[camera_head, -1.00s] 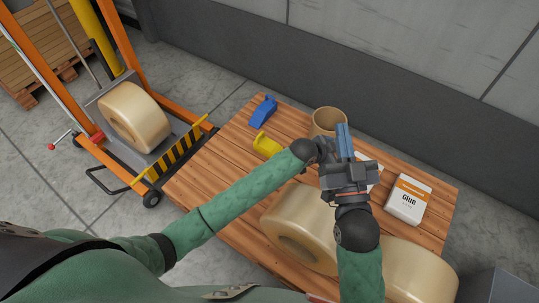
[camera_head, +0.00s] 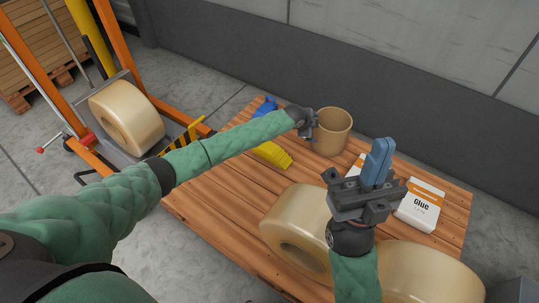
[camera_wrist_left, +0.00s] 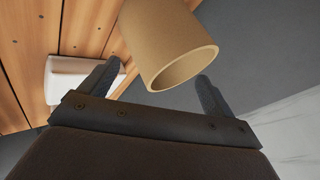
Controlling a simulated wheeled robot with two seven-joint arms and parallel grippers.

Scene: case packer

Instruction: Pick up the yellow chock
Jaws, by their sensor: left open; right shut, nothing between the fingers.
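The yellow chock (camera_head: 273,155) lies on the wooden table, partly hidden behind my left forearm in the head view; it is not visible in the left wrist view. My left gripper (camera_head: 309,124) is to the right of and above the chock, beside a tan cardboard tube. It is open and empty. In the left wrist view its spread fingers (camera_wrist_left: 157,82) have the tube (camera_wrist_left: 165,45) beyond and between them, not gripped. My right gripper (camera_head: 378,162) is shut and empty, pointing up above the right part of the table.
A blue chock (camera_head: 265,107) lies behind the yellow one, partly hidden by my arm. The cardboard tube (camera_head: 333,130) stands at the table's back. A white glue pack (camera_head: 421,206) is at the right. Large tan rolls (camera_head: 297,215) fill the front. An orange lift holds another roll (camera_head: 127,117).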

